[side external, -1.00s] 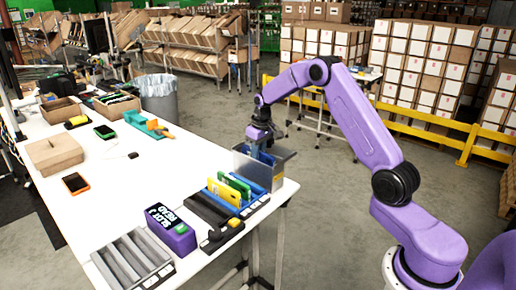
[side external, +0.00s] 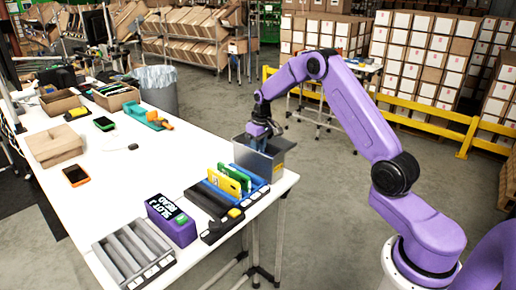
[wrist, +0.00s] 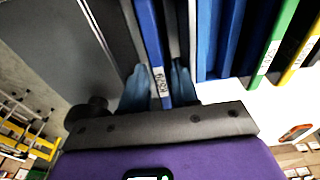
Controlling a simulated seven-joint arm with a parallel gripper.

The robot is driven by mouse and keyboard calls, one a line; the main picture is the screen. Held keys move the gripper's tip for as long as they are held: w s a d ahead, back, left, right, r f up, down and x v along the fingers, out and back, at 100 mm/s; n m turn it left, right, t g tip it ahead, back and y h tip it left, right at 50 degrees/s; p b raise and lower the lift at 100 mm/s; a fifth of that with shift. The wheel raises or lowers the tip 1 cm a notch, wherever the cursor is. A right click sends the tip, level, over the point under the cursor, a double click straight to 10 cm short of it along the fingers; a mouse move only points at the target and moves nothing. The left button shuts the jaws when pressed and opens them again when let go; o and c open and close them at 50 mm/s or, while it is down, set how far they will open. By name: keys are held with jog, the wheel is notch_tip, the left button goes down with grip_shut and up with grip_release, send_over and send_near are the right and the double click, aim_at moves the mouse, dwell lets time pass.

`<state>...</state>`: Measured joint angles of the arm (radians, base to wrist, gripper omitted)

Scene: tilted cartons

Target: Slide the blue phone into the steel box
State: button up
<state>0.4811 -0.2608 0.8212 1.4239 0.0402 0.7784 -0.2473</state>
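The steel box (side external: 268,165) stands at the table's near right corner, tilted, with its top open. In the side view my gripper (side external: 258,143) is at the box's opening, with its fingers partly behind the rim. In the wrist view my gripper (wrist: 160,78) has its two blue fingertips closed on the sides of the blue phone (wrist: 152,40), which carries a white label. The steel box's grey wall (wrist: 80,35) shows left of the phone. The phone's far end is out of view, so its depth in the box cannot be told.
Beside the box, a blue rack (side external: 254,190) and a black rack (side external: 210,203) hold a green phone (side external: 234,175) and a yellow phone (side external: 224,187). A purple display unit (side external: 171,220) and an empty grey rack (side external: 134,252) stand nearer.

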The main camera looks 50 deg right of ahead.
notch_tip(320, 180, up, 17)
jog(key=s, duration=0.2)
jog(key=shift+r, duration=0.2)
dwell(0.4)
notch_tip(320, 180, up, 7)
dwell(0.7)
dwell(0.4)
